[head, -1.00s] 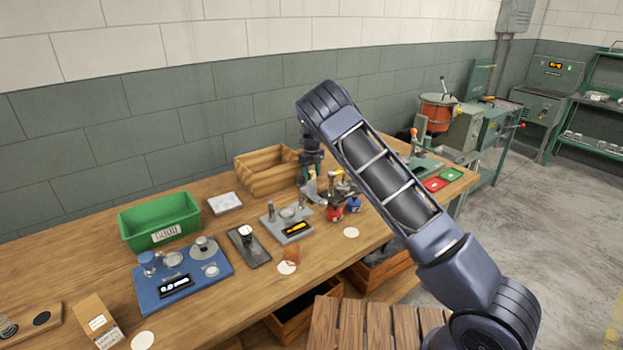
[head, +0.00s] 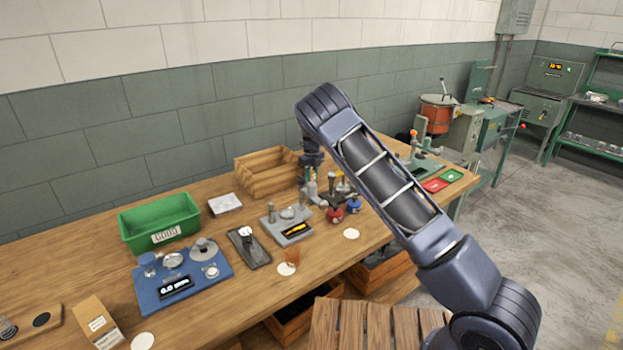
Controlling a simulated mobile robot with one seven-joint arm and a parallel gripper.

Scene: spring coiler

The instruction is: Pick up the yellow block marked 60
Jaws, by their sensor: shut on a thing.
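My gripper (head: 311,186) is at the back of the workbench, in front of the wooden box, pointing down beside a cluster of small tools. It is small and partly hidden among them. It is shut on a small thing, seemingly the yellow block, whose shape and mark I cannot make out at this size. I cannot tell whether it is clear of the bench.
A green bin (head: 160,222) and blue gauge plate (head: 183,281) lie further left.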

